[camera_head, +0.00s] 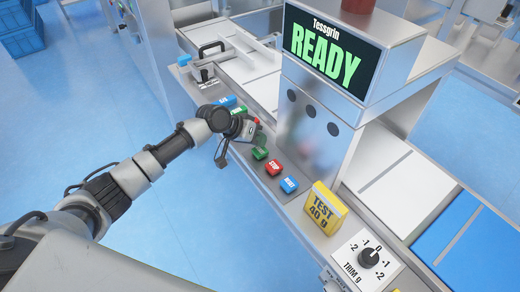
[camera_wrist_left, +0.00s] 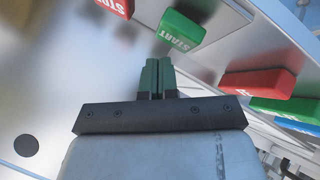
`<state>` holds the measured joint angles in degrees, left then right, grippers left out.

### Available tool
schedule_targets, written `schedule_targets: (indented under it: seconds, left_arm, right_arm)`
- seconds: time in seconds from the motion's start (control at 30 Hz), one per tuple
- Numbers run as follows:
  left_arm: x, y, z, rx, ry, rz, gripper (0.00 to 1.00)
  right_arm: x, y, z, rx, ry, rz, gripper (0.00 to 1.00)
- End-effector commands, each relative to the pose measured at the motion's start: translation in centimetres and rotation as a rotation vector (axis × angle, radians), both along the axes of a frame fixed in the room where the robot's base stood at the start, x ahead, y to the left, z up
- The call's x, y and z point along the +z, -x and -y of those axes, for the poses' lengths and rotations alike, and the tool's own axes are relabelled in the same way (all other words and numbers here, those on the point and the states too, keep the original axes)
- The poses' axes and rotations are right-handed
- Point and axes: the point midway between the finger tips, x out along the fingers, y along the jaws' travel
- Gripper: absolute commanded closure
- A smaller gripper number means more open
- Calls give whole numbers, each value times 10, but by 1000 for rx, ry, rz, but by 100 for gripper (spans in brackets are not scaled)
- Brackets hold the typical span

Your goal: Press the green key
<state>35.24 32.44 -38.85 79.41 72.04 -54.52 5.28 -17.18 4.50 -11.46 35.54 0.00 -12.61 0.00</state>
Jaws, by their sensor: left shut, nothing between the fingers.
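A green START key (camera_head: 260,153) sits on the metal ledge in front of the display machine, next to a red STOP key (camera_head: 274,167). In the left wrist view the START key (camera_wrist_left: 180,29) is just beyond my fingertips, slightly right, with the STOP key (camera_wrist_left: 114,6) to its left. My left gripper (camera_head: 252,131) is shut and empty, close above the ledge beside the START key. Its closed fingers (camera_wrist_left: 158,78) point toward the keys, and a gap shows between them and START.
A blue key (camera_head: 289,185) and a yellow TEST 40 g block (camera_head: 326,208) follow along the ledge, then a TRIM dial (camera_head: 368,257). The display (camera_head: 325,52) reads READY.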

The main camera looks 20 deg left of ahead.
Motion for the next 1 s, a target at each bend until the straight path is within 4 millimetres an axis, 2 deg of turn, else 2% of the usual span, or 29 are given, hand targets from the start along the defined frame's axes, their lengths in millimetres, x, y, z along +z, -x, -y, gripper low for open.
schedule_targets:
  seconds: [1.0]
  left_arm:
    - [-8, 0, 0, 0, 0, 0, 100]
  right_arm:
    - [-3, 0, 1, 0, 1, 0, 57]
